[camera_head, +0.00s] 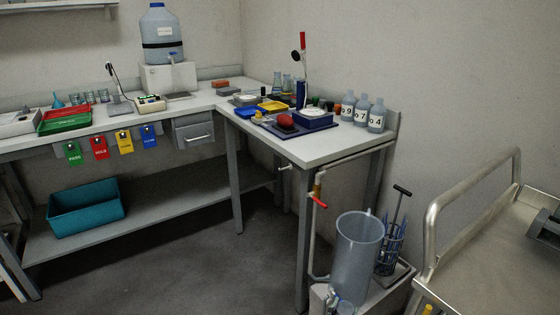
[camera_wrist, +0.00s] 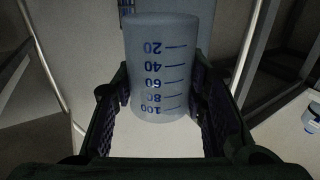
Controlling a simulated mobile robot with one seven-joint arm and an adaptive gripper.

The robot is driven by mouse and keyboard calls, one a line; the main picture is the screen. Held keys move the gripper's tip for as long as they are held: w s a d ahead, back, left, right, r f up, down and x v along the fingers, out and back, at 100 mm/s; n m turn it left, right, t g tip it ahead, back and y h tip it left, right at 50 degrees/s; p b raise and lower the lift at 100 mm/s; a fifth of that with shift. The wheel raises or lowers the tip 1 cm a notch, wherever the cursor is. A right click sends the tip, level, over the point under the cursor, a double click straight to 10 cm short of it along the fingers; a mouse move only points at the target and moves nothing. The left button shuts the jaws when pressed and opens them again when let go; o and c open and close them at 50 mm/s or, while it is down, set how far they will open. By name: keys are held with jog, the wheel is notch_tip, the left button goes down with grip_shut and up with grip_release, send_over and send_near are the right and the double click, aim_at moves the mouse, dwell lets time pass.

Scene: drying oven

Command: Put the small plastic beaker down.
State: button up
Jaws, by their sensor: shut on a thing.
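The small plastic beaker (camera_wrist: 160,50) is translucent with blue graduation marks from 20 to 100. The beaker's lower part in the picture sits between the fingers. I cannot tell whether it touches any surface. My gripper is not visible in the head view.
A pale surface (camera_wrist: 275,140) and part of a bottle (camera_wrist: 310,118) show at the wrist view's right. In the head view, the corner bench (camera_head: 340,148) holds labelled bottles (camera_head: 361,110) and trays. A clear tank (camera_head: 357,260) and metal-railed cart (camera_head: 480,230) stand right.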

jog(key=s+a+f, duration=0.2)
jog(key=a+f, duration=0.1)
jog(key=a, duration=0.7)
jog(key=s+a+f, duration=0.1)
jog(key=a+f, duration=0.2)
jog(key=a, duration=0.6)
notch_tip(320, 180, up, 11)
jog(key=w+n+t+y, duration=0.1)
jog(key=w+n+y, duration=0.1)
jog(key=y, duration=0.1)
jog(key=shift+f, duration=0.15)
